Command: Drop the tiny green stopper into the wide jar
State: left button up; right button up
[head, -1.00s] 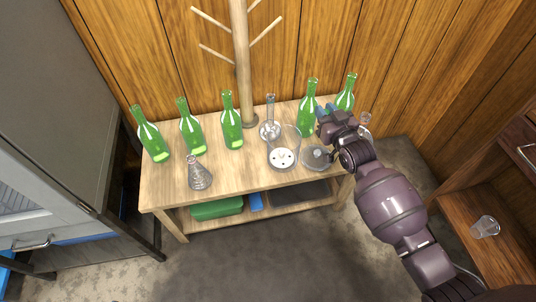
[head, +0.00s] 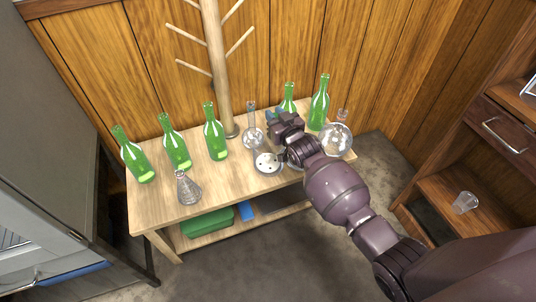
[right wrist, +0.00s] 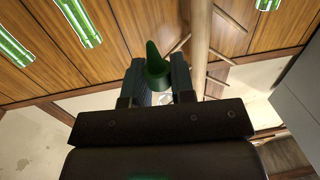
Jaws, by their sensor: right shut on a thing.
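The green stopper (right wrist: 155,62) is held between the fingertips of my right gripper (right wrist: 157,78) in the right wrist view, its narrow end sticking out past them. I cannot tell how high the stopper is above the jar's rim. My left gripper is not in view.
Several green bottles (head: 216,140) line the back of the wooden table (head: 160,212). A conical flask (head: 187,190) stands front left, a slim-necked flask (head: 253,138) behind the jar and a round flask (head: 336,139) at right. A wooden rack post (head: 217,70) rises behind.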

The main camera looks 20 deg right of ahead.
notch_tip(320, 180, down, 3)
jog(key=shift+s+f+b, duration=0.1)
jog(key=shift+s+b, duration=0.05)
jog(key=shift+b, duration=0.35)
jog(key=shift+f, duration=0.3)
jog(key=shift+f+b, duration=0.1)
jog(key=shift+b, duration=0.25)
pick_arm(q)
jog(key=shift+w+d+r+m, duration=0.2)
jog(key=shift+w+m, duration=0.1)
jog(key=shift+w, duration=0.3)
pick_arm(e)
jog(key=o, duration=1)
jog(key=shift+c, duration=0.2)
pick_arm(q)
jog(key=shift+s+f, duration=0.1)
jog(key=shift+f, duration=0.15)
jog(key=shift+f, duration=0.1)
